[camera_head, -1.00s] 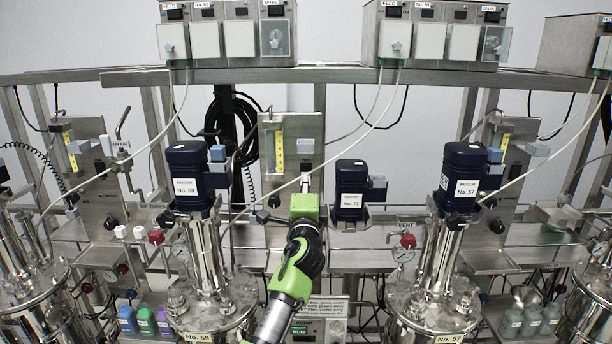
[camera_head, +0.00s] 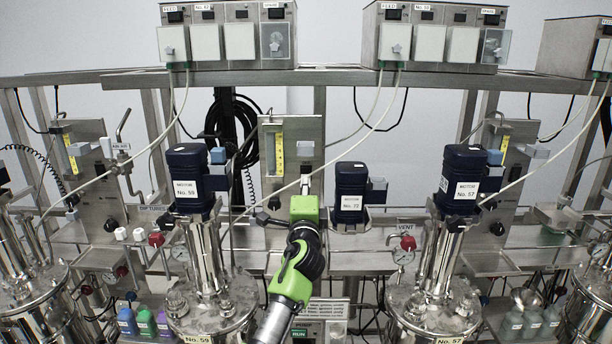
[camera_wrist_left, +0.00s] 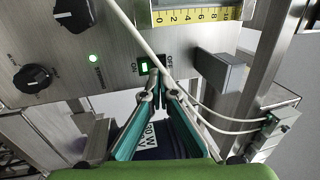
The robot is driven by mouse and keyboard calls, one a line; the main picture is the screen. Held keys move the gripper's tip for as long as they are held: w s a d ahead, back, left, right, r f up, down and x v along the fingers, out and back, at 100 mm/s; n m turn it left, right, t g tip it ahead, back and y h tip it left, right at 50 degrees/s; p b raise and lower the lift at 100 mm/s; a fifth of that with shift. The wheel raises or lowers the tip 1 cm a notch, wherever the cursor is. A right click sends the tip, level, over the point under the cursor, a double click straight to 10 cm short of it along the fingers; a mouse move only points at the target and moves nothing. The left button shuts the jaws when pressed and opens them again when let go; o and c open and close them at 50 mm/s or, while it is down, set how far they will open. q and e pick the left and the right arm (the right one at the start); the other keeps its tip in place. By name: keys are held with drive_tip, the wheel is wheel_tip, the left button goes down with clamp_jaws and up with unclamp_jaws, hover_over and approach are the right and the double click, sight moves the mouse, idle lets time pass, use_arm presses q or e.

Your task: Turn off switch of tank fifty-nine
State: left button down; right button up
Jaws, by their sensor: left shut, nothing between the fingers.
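The motor marked No. 59 (camera_head: 188,185) stands on a steel tank, whose lid label (camera_head: 198,338) also reads No. 59. My left gripper (camera_head: 305,184) is in front of the steel panel (camera_head: 290,130) just right of that motor. In the left wrist view, a rocker switch (camera_wrist_left: 144,67) shows lit green between ON and OFF labels. The fingers of my left gripper (camera_wrist_left: 158,78) are shut and empty, with their tips right at the switch's edge. I cannot tell whether they touch it. My right gripper is out of view.
A white cable (camera_wrist_left: 150,45) crosses close to the fingertips. A grey block (camera_wrist_left: 220,72) sticks out right of the switch. A green lamp (camera_wrist_left: 93,58) and black knobs (camera_wrist_left: 33,78) are to its left. Motor No. 72 (camera_head: 350,190) stands right of my gripper.

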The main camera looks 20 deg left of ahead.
sight(306, 169)
use_arm(q)
drive_tip(key=shift+w, duration=0.1)
idle(0.3)
drive_tip(key=shift+w+a+r+b, duration=0.15)
drive_tip(key=shift+w+r+b, duration=0.1)
drive_tip(key=shift+w, duration=0.2)
drive_tip(key=shift+w+a+r+b, duration=0.15)
drive_tip(key=shift+w+r, duration=0.1)
drive_tip(key=shift+w, duration=0.2)
idle(0.6)
drive_tip(key=shift+b, duration=0.3)
drive_tip(key=shift+w+a+b, duration=0.15)
drive_tip(key=shift+w+b, duration=0.3)
drive_tip(key=shift+w, duration=0.15)
drive_tip(key=shift+s, duration=0.15)
drive_tip(key=shift+s+p, duration=0.45)
drive_tip(key=shift+s, duration=0.05)
